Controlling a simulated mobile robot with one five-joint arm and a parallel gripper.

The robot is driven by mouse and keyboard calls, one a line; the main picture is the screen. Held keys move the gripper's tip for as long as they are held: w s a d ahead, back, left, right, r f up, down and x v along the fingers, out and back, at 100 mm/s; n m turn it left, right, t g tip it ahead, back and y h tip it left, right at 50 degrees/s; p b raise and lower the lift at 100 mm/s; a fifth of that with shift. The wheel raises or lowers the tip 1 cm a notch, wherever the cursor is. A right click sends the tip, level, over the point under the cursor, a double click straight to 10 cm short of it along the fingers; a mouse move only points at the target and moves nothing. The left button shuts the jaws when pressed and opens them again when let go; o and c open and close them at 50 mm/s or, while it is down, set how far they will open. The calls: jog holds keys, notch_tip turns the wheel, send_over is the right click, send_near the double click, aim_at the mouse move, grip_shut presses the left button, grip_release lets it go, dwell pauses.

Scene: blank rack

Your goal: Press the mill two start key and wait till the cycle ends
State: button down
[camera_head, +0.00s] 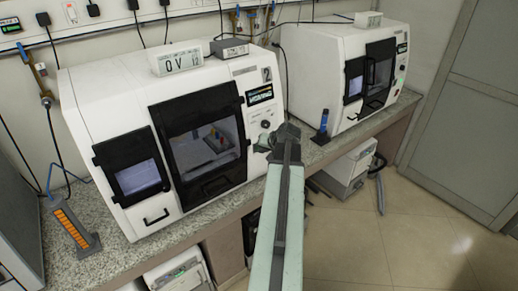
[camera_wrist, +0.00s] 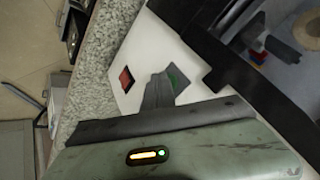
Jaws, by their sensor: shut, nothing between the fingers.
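Mill two (camera_head: 100,95) is the white machine on the left, marked with a 2, with a dark window and a lit display (camera_head: 260,95). My gripper (camera_head: 284,131) is shut and empty, at the right side of mill two's front panel. In the wrist view its dark fingertips (camera_wrist: 160,80) are at a green key (camera_wrist: 179,78), partly covering it. Whether they touch or press the key I cannot tell. A red key (camera_wrist: 126,78) lies to the left of the fingertips. The display text is too small to read.
A second white machine (camera_head: 330,60) stands to the right on the same speckled worktop (camera_head: 85,268). A dark blue upright item (camera_head: 325,125) stands between the machines. An orange-striped holder (camera_head: 72,228) stands at the left. The floor at right is mostly clear.

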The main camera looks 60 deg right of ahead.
jog(key=shift+s+a, duration=0.25)
jog(key=shift+s, duration=0.3)
jog(key=s, duration=0.1)
jog(key=s+a, duration=0.1)
jog(key=s, duration=0.2)
jog(key=shift+s+a+r, duration=0.15)
jog(key=shift+s+a, duration=0.15)
jog(key=shift+s, duration=0.1)
dwell(0.4)
